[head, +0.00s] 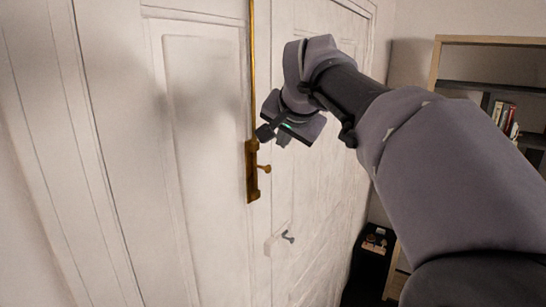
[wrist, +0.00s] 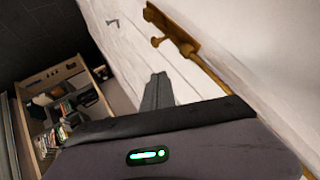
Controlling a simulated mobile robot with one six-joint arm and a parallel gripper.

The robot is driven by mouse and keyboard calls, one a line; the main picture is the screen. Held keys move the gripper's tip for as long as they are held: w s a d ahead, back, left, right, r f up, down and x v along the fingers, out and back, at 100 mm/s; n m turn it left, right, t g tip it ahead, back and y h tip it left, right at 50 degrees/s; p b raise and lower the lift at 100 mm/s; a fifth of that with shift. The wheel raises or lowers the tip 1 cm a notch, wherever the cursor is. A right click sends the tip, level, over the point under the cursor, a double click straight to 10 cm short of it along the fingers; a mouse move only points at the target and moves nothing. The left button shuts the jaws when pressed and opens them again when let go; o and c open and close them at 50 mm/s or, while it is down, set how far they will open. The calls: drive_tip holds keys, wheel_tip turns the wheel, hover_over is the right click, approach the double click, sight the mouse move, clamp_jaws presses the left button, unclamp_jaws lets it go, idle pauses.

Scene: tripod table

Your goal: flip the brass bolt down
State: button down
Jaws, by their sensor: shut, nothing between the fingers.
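The brass bolt (head: 252,171) is a long brass plate with a thin rod running up the white door. Its small knob (head: 266,169) sticks out to the right of the plate. In the wrist view the bolt plate (wrist: 172,25) is at the top, with its knob (wrist: 157,41) beside it and the rod running down to the right. My gripper (head: 274,136) is shut and empty, just above the knob and apart from it as far as I can tell. It also shows in the wrist view (wrist: 158,78), pointing toward the knob.
The white panelled door (head: 200,100) fills the left and middle. A grey door handle (head: 288,237) is below the bolt. A wooden shelf (head: 437,65) with books (head: 503,116) stands at the right. A dark low cabinet (head: 367,262) is beside the door.

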sight(262, 167)
drive_tip(key=w+a+f+p, duration=0.1)
drive_tip(key=w+a+f, duration=0.1)
drive_tip(key=w+f, duration=0.2)
drive_tip(key=shift+a+f, duration=0.2)
drive_tip(key=shift+f, duration=1)
wheel_tip(262, 167, down, 4)
drive_tip(key=b, duration=0.4)
drive_tip(key=shift+s+f, duration=0.1)
drive_tip(key=shift+f, duration=0.15)
drive_tip(key=shift+r, duration=0.1)
